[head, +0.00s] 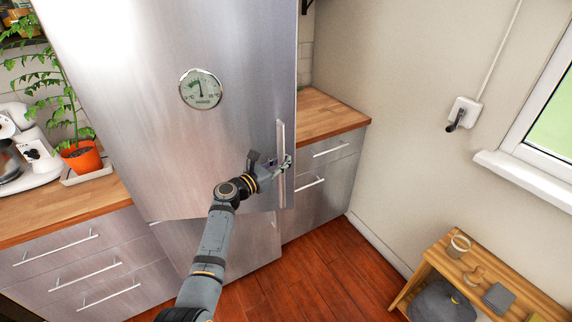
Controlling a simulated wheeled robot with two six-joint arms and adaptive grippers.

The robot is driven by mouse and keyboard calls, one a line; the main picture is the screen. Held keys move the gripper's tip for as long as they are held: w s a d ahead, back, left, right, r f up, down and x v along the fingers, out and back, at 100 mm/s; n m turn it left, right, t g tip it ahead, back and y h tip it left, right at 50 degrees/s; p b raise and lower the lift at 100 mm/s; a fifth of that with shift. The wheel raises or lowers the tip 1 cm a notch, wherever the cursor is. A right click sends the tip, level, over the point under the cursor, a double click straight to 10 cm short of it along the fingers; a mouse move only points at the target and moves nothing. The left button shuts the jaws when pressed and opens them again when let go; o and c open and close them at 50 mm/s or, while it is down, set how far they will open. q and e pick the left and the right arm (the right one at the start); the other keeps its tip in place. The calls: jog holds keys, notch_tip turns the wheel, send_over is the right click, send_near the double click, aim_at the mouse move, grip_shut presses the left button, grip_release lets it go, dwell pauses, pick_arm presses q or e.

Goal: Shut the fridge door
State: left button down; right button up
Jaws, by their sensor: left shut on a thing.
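The fridge door (160,135) is a tall brushed-steel front with a round dial on it. Its lower right corner juts out past the steel front below (235,245), so it looks slightly ajar. The gap behind it is hidden. The upright bar handle (281,140) is near the door's right edge. My left gripper (285,164) is at the handle's lower half, shut on it. My right gripper is not in view.
Wooden counters with steel drawers stand left (80,215) and right (318,115) of the fridge. A potted plant (82,158) is on the left counter. A low wooden shelf (440,262) stands at lower right. The red floor (315,275) between is clear.

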pick_arm(q)
jog(key=shift+w+a+f, duration=0.1)
jog(key=shift+a, duration=0.15)
jog(key=c, duration=1.6)
grip_release()
jog(key=shift+a, duration=0.1)
jog(key=o, duration=0.4)
jog(key=shift+a, duration=0.3)
jog(key=shift+d, duration=0.1)
jog(key=v, duration=1.2)
